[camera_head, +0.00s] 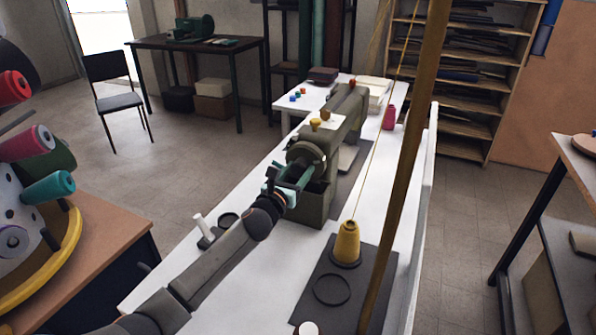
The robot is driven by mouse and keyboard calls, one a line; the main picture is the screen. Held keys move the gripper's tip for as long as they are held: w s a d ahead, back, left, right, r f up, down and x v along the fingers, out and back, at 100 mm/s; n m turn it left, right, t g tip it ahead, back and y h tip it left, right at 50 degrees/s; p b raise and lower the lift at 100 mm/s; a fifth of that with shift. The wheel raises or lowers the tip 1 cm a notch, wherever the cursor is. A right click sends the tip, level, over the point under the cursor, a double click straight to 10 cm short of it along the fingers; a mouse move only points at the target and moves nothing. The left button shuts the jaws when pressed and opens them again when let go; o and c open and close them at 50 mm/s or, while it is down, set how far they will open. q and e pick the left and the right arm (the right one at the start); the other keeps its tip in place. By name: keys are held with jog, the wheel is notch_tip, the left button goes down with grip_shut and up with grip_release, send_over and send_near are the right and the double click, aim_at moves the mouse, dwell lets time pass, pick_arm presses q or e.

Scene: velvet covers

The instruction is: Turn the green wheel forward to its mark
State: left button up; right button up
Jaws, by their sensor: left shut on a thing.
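The green wheel (307,153) is at the near end of a grey-green sewing machine (345,122) on the white table. My left arm comes in from the lower left and reaches up to this end of the machine. My left gripper (293,177) is at the wheel's near side, shut on the wheel. The gripper covers part of the wheel, and the mark cannot be made out. My right gripper is not in view.
A yellow thread cone (347,243) stands on a dark mat right of the machine's near end. A tall brown post (402,180) crosses the view on the right. A rack of coloured spools (47,187) stands at the left. A pink spool (389,118) stands farther back.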

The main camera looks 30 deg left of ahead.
pick_arm(q)
jog(key=n+p, duration=0.1)
jog(key=n, duration=0.9)
jog(key=shift+n+p, duration=0.3)
jog(key=n, duration=0.4)
jog(key=shift+n+p, duration=0.3)
jog(key=shift+p, duration=0.05)
jog(key=n, duration=0.5)
jog(key=shift+p, duration=0.4)
jog(key=shift+f, duration=0.1)
jog(key=o, duration=1.4)
